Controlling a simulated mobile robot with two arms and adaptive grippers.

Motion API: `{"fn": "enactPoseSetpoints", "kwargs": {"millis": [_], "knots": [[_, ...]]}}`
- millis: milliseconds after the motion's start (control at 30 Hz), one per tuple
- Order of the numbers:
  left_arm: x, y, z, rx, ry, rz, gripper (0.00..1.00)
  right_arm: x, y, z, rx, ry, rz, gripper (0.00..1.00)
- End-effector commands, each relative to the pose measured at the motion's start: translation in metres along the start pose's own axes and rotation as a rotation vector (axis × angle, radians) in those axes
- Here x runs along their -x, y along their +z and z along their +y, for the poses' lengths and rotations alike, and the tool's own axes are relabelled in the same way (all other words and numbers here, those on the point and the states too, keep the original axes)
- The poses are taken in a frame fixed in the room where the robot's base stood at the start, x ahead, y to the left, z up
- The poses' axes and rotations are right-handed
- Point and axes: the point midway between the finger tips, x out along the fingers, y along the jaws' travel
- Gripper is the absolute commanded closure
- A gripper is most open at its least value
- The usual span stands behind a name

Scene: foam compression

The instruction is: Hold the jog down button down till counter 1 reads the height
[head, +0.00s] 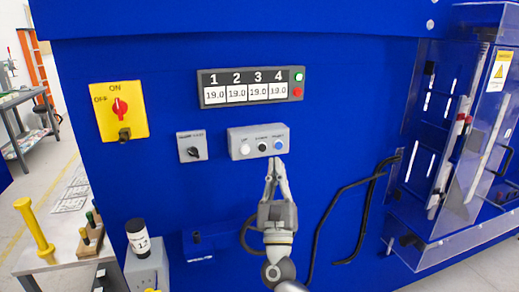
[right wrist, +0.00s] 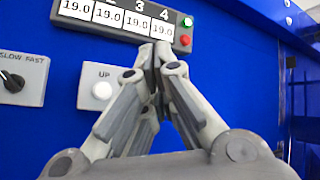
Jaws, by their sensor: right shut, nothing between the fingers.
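The grey button box (head: 236,135) on the blue machine front carries a white button (head: 244,149), a dark middle button (head: 262,146) and a blue button (head: 278,145). The counter panel (head: 250,76) above it shows 19.0 under counter 1. My right gripper (head: 276,159) is shut and empty, pointing up at the box, its tips at the lower edge below the dark and blue buttons. In the right wrist view its fingers (right wrist: 153,50) hide those two buttons; the white UP button (right wrist: 102,90) shows. I cannot tell whether the tips touch anything. My left gripper is not in view.
A slow/fast knob (head: 194,153) is left of the box, and a yellow plate with a red switch (head: 119,107) further left. Black hoses (head: 340,200) hang to the right, near a clear guarded enclosure (head: 455,150). A table (head: 70,262) stands at lower left.

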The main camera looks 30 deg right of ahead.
Motion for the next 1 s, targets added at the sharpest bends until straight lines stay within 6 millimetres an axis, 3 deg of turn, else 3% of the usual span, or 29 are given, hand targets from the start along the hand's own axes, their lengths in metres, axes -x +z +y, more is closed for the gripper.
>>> {"fn": "enactPoseSetpoints", "kwargs": {"millis": [267, 700, 1000], "knots": [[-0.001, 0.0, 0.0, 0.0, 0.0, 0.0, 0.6, -0.005, -0.005, 0.005, 0.003, 0.002, 0.0, 1.0], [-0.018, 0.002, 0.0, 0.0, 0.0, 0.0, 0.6, -0.044, -0.037, 0.035, 0.004, 0.001, -0.001, 1.0], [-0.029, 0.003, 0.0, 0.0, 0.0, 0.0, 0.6, -0.059, -0.046, 0.045, 0.004, 0.002, 0.001, 1.0]]}}
